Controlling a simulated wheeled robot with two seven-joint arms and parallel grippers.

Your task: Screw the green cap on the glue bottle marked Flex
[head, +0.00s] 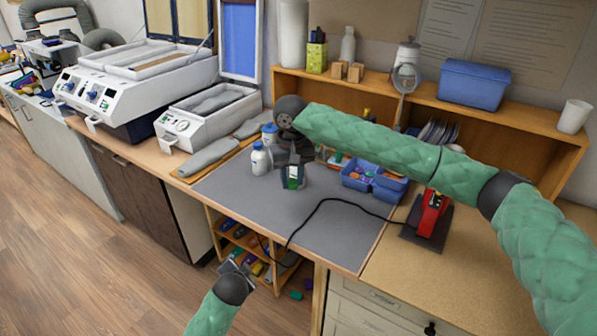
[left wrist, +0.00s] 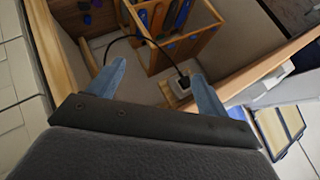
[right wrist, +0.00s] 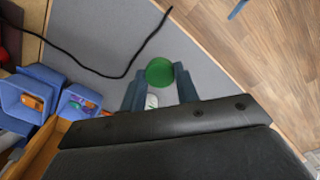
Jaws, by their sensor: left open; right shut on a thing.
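A green cap (right wrist: 160,72) sits between the fingertips of my right gripper (right wrist: 160,86) in the right wrist view. In the head view my right gripper (head: 292,180) points down over the grey mat, shut on the green cap. A small pale item (right wrist: 151,101) shows between the fingers; I cannot tell what it is. A white bottle (head: 260,160) stands upright on the mat left of this gripper, apart from it. A second white bottle (head: 269,136) with a blue top stands behind it. No Flex marking is readable. My left gripper (head: 238,268) is open and empty, low before the bench.
The grey mat (head: 335,222) is mostly clear, crossed by a black cable. Blue bins (head: 373,184) and a red device (head: 431,214) stand to the right. Grey insole forms (head: 207,157) lie on a board at left. An open shelf (head: 244,240) is under the bench.

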